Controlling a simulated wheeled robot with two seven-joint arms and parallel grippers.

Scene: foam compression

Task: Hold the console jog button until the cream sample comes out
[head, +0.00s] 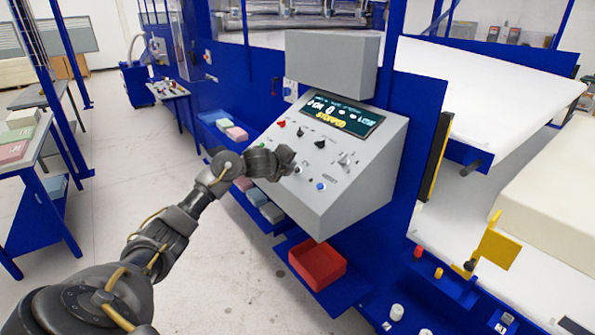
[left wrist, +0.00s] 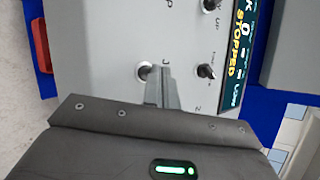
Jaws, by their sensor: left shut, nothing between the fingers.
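The grey console (head: 345,185) stands ahead with a sloped panel. Its display (head: 342,116) reads STOPPED in yellow, and the word also shows in the left wrist view (left wrist: 233,58). My left gripper (head: 288,160) is shut and empty at the panel's lower left. In the left wrist view its closed fingers (left wrist: 164,86) are beside a pale round button (left wrist: 143,72), with a label partly hidden by them; contact cannot be told. A blue button (head: 321,186) sits to the right. A large cream block (head: 555,190) lies on the white bed at right. My right gripper is out of view.
A red bin (head: 318,264) sits below the console. Coloured foam pieces (head: 236,132) lie on a low blue shelf left of it. A yellow flag-like plate (head: 497,248) stands at right. A table with foam blocks (head: 22,118) stands at far left. The floor between is clear.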

